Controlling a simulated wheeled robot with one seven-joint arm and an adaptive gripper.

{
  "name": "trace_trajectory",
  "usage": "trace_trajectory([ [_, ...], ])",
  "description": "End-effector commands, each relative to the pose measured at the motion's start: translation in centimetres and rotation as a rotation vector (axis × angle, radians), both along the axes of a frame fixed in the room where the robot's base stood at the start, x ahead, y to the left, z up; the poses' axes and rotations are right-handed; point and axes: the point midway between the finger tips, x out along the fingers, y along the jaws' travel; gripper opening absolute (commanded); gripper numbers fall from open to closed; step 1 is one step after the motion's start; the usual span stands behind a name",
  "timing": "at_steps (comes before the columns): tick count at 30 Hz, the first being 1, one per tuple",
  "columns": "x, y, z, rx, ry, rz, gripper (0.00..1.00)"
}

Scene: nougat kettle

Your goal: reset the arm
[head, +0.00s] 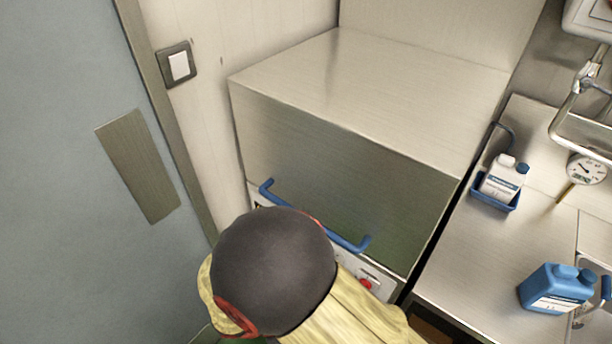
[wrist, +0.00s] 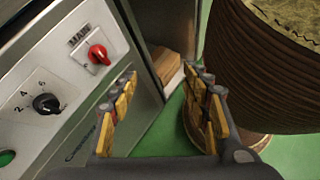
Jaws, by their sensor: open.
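My arm shows in the head view as a dark rounded joint with cream-yellow links, in front of the steel hooded machine (head: 340,160). My gripper is hidden in the head view. In the wrist view my gripper (wrist: 168,98) is open, its yellow-padded fingers apart with nothing between them. It hangs beside the machine's control panel (wrist: 45,75), which has a red knob (wrist: 98,54) and a black knob (wrist: 46,103). The green floor (wrist: 165,130) shows between the fingers.
A blue handle (head: 315,225) runs along the machine's front. A steel counter (head: 470,255) at the right holds a white bottle (head: 502,180) in a blue holder and a blue jug (head: 555,288). A grey door (head: 60,220) stands left. A dark ribbed round body (wrist: 262,75) is close right.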

Motion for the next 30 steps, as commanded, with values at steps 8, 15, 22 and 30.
trace_trajectory([
  [8,-0.6,-0.1,7.1,0.402,-0.131,-0.438,0.48],
  [15,0.3,-1.1,13.6,0.713,-0.301,-0.750,0.48],
  [22,1.2,-3.8,20.4,0.974,-0.517,-0.983,0.48],
  [30,1.2,-9.9,28.3,1.164,-0.837,-1.127,0.48],
])
